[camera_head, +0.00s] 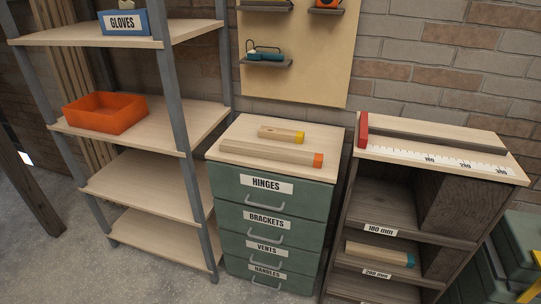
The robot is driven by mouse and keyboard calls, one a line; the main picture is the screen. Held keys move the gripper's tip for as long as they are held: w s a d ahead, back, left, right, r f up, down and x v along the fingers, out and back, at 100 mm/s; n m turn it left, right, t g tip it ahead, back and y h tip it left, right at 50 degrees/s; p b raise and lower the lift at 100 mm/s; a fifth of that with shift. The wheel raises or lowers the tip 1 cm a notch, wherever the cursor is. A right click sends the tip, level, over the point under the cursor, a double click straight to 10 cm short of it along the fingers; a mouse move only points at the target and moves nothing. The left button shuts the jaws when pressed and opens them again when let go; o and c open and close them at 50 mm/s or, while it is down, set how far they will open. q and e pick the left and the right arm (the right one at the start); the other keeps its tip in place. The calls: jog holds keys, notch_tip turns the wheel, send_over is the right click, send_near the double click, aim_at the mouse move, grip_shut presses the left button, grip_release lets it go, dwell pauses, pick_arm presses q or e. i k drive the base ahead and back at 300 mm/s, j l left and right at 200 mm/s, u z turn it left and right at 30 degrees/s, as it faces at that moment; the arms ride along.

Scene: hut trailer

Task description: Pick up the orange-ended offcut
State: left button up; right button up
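The orange-ended offcut (275,153) is a long pale wooden bar with an orange right end. It lies flat on the wooden top of the green drawer cabinet (304,188), near the front edge. A shorter yellow-ended offcut (285,135) lies just behind it, apart from it. Neither of my grippers is in view.
A shelf rack on the left holds an orange bin (104,113) and a blue gloves box (124,22). On the right, a cubby unit has a ruler (432,160) with a red stop (363,130) on top and a teal-ended offcut (379,253) inside. Drawers are shut.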

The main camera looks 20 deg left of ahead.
aim_at(295, 157)
jog(key=i+l+u, duration=0.15)
jog(key=i+l, duration=0.5)
jog(key=i, duration=0.15)
